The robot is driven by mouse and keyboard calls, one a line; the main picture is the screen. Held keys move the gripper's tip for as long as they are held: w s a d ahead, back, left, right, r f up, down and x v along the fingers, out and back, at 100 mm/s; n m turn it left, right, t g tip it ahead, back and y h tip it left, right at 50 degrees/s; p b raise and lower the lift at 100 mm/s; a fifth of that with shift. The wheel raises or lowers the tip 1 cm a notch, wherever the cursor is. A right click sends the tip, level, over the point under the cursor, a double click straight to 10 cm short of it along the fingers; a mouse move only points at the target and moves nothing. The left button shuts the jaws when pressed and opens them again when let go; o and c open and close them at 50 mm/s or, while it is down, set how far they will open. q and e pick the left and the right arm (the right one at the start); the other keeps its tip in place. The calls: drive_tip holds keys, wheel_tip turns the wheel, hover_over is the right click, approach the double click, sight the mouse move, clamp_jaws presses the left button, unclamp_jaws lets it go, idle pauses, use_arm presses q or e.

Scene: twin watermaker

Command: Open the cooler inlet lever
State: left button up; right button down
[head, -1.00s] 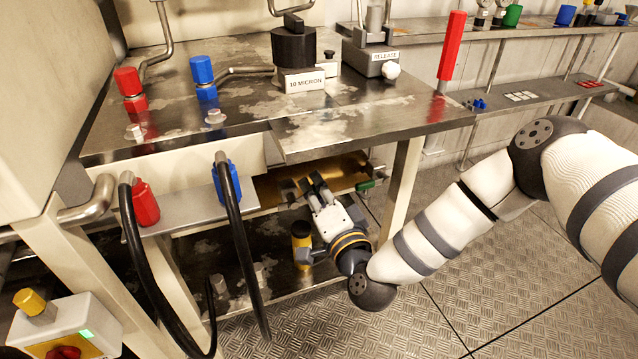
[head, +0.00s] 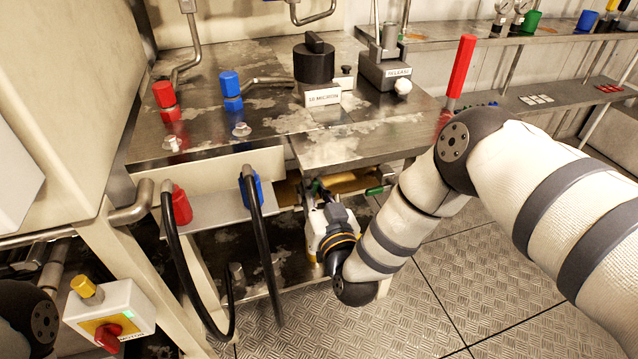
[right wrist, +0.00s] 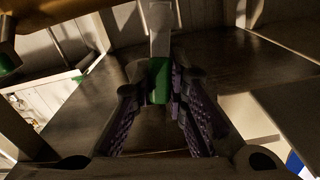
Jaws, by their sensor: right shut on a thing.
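My right gripper (head: 318,192) reaches under the workbench's front edge in the head view, its fingertips partly hidden there. In the right wrist view my right gripper (right wrist: 163,88) has its dark ridged fingers on either side of a green grip (right wrist: 160,80) on a pale metal lever (right wrist: 159,30). The gripper is shut on this lever. No label on it is readable, so I cannot confirm that it is the cooler inlet lever. Another green handle (head: 375,190) shows to the right of my gripper in the head view. My left gripper is out of view.
The workbench (head: 335,150) overhangs my right gripper. Two black hoses (head: 178,250) hang to its left, below red and blue fittings. A switch box (head: 110,308) with a red knob is at lower left. The chequered floor (head: 440,270) at right is clear.

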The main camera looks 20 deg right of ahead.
drive_tip(key=shift+a+r+n+p, duration=0.1)
drive_tip(key=shift+a+n+p, duration=0.3)
drive_tip(key=shift+n, duration=0.6)
drive_tip(key=shift+a, duration=0.1)
drive_tip(key=c, duration=1.6)
unclamp_jaws()
drive_tip(key=shift+o, duration=0.2)
drive_tip(key=s, duration=1.2)
drive_tip(key=shift+d, duration=0.25)
drive_tip(key=shift+s, duration=0.1)
